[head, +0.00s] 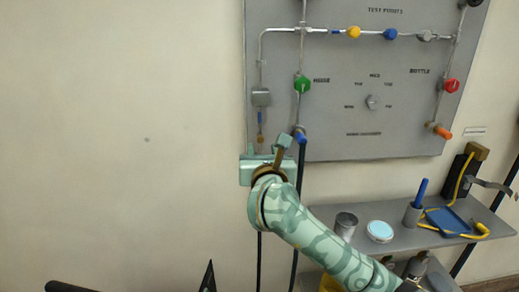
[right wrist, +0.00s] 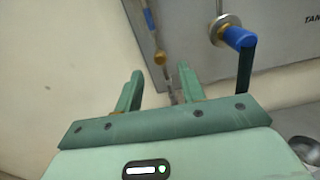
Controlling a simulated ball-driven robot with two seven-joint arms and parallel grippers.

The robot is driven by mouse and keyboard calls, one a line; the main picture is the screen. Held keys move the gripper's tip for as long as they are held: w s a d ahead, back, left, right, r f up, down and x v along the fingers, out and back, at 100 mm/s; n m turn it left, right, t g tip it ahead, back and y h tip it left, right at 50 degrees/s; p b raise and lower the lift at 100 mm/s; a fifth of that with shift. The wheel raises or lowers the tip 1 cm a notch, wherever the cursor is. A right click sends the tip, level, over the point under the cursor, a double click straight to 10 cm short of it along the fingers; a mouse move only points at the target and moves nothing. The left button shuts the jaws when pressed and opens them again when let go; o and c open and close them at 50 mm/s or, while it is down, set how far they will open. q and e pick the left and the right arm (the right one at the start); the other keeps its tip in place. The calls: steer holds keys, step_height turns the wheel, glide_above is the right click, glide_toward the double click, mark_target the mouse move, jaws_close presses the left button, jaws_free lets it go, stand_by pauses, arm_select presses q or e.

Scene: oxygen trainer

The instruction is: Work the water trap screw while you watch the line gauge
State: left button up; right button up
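On the left of the grey panel (head: 345,95), a pipe runs down to a grey block (head: 261,98). Below it hangs a thin blue-and-brass fitting (head: 260,136), perhaps the water trap screw. In the right wrist view its rounded brass end (right wrist: 160,57) lies just beyond the fingertips, roughly between them. My right gripper (head: 270,153) is just below the fitting in the head view. In the right wrist view the gripper (right wrist: 160,82) is open, fingers apart, holding nothing. I cannot pick out a line gauge with certainty. My left gripper is not in view.
A blue-ended connector (right wrist: 238,38) with a black hose (head: 301,185) hangs close right of my right gripper. A shelf (head: 415,238) at lower right holds a tin (head: 346,222), a round dish (head: 380,231) and a blue tray (head: 447,221). The wall at left is clear.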

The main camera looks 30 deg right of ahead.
mark_target(261, 140)
steer(key=b+x, duration=0.1)
steer(key=x, duration=0.3)
steer(key=shift+w+d, duration=0.1)
steer(key=shift+w, duration=0.15)
jaws_close()
